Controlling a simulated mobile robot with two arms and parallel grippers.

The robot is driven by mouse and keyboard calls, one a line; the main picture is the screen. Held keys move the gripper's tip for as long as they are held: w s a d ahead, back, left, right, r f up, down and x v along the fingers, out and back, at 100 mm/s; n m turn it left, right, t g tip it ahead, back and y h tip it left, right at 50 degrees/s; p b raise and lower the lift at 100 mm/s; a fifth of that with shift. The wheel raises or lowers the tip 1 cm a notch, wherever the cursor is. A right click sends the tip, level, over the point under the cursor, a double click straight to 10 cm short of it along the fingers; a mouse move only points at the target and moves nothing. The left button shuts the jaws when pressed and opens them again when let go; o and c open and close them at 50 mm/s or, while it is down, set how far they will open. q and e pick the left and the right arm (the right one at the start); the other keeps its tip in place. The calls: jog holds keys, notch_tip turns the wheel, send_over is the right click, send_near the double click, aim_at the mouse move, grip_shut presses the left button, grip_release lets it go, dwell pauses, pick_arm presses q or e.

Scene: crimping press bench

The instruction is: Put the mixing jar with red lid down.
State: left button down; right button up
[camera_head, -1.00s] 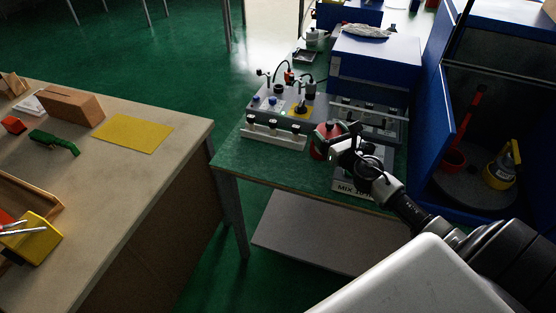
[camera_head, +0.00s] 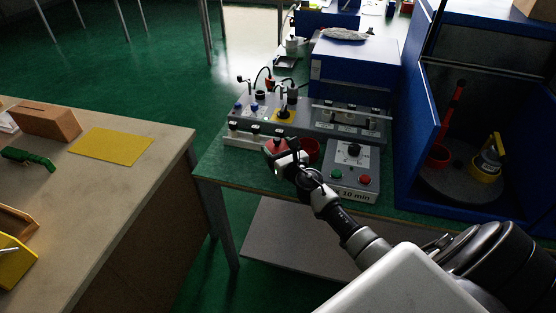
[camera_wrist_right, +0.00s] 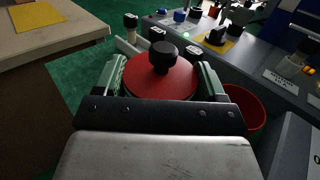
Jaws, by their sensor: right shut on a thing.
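My right gripper (camera_head: 284,158) is shut on the mixing jar with red lid (camera_head: 277,146), at the front of the green bench in the head view. In the right wrist view, the round red lid (camera_wrist_right: 160,80) with its black knob sits between the two fingers (camera_wrist_right: 162,78). The jar looks upright. Its body and base are hidden, so I cannot tell whether it touches the bench. My left gripper is not in view.
A red cup (camera_head: 309,151) stands right beside the jar; it also shows in the wrist view (camera_wrist_right: 245,108). A grey control box (camera_head: 338,178) with buttons is to its right. A white vial rack (camera_head: 247,141) is close behind left. Green bench top (camera_head: 225,168) is clear at front left.

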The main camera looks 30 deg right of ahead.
notch_tip(320, 180, down, 4)
jog(key=b, duration=0.2)
jog(key=shift+r+b, duration=0.15)
jog(key=shift+b, duration=0.2)
jog(key=shift+r, duration=0.15)
jog(key=o, duration=0.8)
jog(key=shift+c, duration=0.2)
